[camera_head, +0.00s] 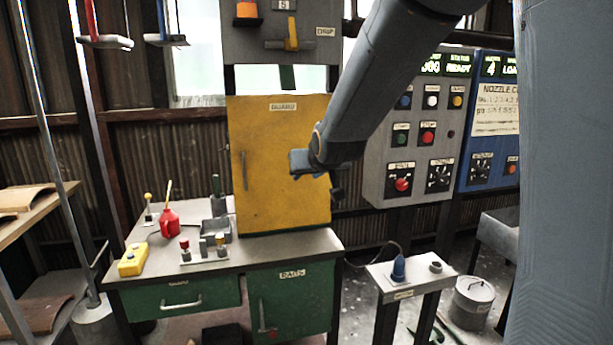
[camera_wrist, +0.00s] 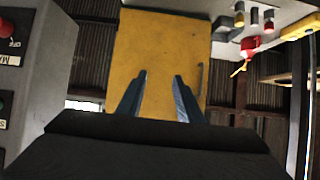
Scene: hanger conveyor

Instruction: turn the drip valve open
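The drip valve (camera_head: 290,34) is a yellow lever on a grey panel at the top of the head view, beside a label reading DRIP (camera_head: 326,31). The lever has an upright part and a bar across its lower end. My gripper (camera_head: 297,163) is well below the valve, in front of the yellow guard door (camera_head: 265,190), and does not touch the valve. In the wrist view my gripper (camera_wrist: 158,78) has its two fingers apart, with only the yellow door (camera_wrist: 160,45) behind the gap. The valve does not show in the wrist view.
A green bench (camera_head: 270,248) below holds a red oil can (camera_head: 170,222), a yellow button box (camera_head: 132,260) and small knobs. A grey control box (camera_head: 415,130) and a blue one (camera_head: 495,120) are at right. A low stand (camera_head: 412,275) stands in front.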

